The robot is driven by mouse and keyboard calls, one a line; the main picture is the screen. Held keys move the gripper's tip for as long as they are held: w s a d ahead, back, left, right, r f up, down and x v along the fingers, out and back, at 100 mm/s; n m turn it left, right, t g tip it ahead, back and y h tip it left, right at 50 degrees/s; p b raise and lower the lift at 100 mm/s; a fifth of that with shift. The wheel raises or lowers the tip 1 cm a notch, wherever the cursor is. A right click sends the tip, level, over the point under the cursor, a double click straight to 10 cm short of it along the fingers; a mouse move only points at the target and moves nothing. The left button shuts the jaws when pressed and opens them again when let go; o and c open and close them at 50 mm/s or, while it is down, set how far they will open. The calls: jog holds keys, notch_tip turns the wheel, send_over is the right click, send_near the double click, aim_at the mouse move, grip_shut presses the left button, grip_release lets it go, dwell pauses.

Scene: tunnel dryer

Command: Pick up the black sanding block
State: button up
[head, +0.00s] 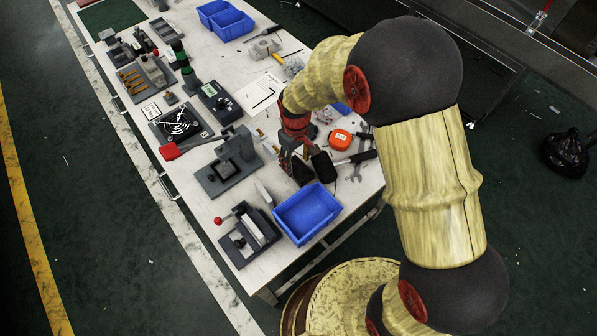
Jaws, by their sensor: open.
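My gripper (293,163) reaches down over the right part of the white workbench and is open. Its fingers are small and dark in this view. A black blocky thing (323,165) lies right beside the fingers; it looks like the sanding block, but the dark shapes run together and I cannot be sure. I cannot tell whether the fingers touch it. The wrist and forearm cover part of the bench behind it.
A blue bin (307,213) stands just in front of the gripper. An orange tape measure (341,140) and wrenches (356,172) lie to the right. A clamp fixture with a red knob (248,234) and a grey vise-like fixture (230,162) stand to the left. Blue bins (228,22) stand farther back.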

notch_tip(320, 180, down, 2)
jog(key=shift+c, duration=0.2)
jog(key=c, duration=0.8)
